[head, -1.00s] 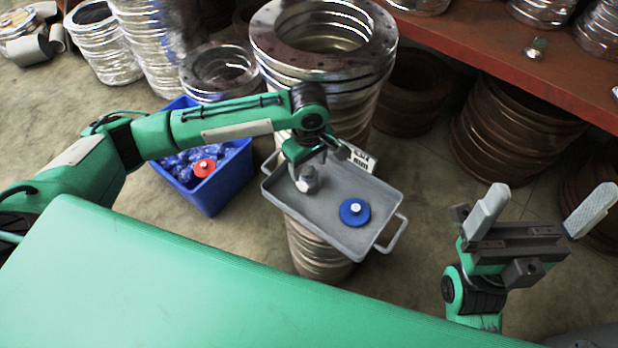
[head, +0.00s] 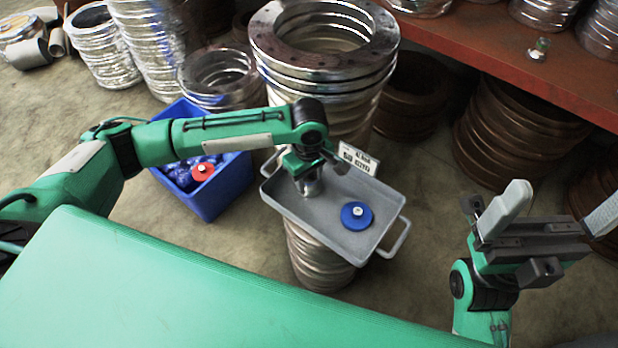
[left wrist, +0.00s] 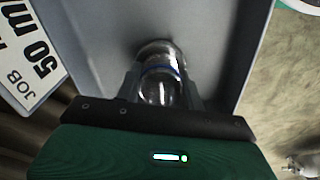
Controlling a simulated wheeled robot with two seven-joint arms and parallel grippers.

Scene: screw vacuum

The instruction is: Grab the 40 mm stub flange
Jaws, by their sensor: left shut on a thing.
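A shiny metal stub flange (left wrist: 160,85) with a blue ring stands in the grey tray (head: 283,203). I cannot read a size on it. My left gripper (head: 310,184) reaches down over the tray's left part and is shut on this flange. In the left wrist view the fingers (left wrist: 160,92) lie on both sides of it. In the head view the gripper hides most of it. My right gripper (head: 555,212) is empty and open at the right, away from the tray, its fingers wide apart.
A blue disc with a pale centre (head: 347,220) lies in the tray's right part. A printed sign (head: 358,158) stands at its back edge; the wrist view shows "50 m". A blue bin (head: 230,185) holds a red-capped piece (head: 203,172). Steel rings (head: 330,40) and a red-brown shelf (head: 480,55) stand behind.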

